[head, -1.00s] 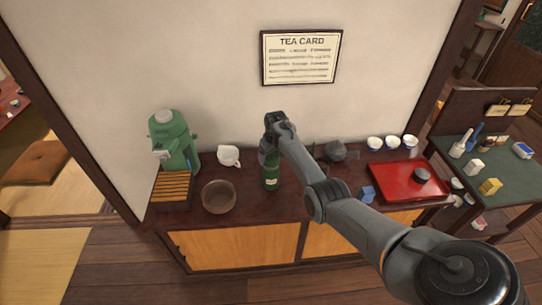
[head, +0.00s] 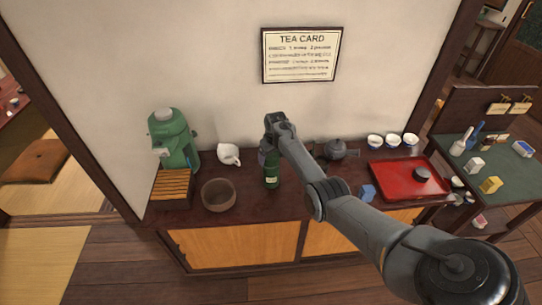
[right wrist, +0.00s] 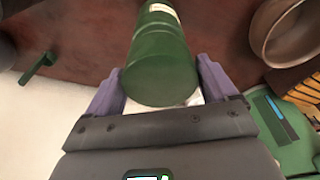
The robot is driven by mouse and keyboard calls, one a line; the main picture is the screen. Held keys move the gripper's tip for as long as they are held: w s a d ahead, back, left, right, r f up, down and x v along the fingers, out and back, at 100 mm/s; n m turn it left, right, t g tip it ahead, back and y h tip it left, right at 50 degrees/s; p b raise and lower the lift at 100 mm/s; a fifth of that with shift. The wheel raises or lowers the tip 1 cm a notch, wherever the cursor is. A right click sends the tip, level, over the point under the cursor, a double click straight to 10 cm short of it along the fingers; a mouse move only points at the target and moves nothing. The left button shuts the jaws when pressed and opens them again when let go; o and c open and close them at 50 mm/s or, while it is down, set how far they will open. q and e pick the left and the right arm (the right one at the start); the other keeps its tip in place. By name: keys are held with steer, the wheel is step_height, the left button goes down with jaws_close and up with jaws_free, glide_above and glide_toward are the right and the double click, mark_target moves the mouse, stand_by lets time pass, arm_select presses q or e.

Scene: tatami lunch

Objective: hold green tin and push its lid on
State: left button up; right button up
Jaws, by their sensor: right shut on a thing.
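The green tin (head: 271,172) stands upright on the dark counter, left of my right arm in the head view. My right gripper (head: 268,154) is shut on it, near its upper part. In the right wrist view my right gripper (right wrist: 160,88) has a purple finger on each side of the green tin (right wrist: 163,45), whose smooth plain end faces the camera. I cannot tell whether that end is a lid. A small dark round piece (head: 422,174) lies on the red tray; I cannot tell whether it is the lid. My left gripper is not in view.
A green machine (head: 172,140), white pitcher (head: 229,154) and brown bowl (head: 218,195) stand left of the tin. A grey teapot (head: 337,150), blue cube (head: 367,192), red tray (head: 395,183) and white cups (head: 393,141) are to the right. Some counter left of the tin is free.

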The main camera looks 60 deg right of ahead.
stand_by(0.3)
steer(key=shift+f, duration=0.3)
stand_by(0.4)
steer(key=shift+f, duration=0.1)
stand_by(0.6)
steer(key=shift+f+b, duration=0.45)
steer(key=shift+f, duration=0.15)
stand_by(0.4)
steer(key=o, duration=0.7)
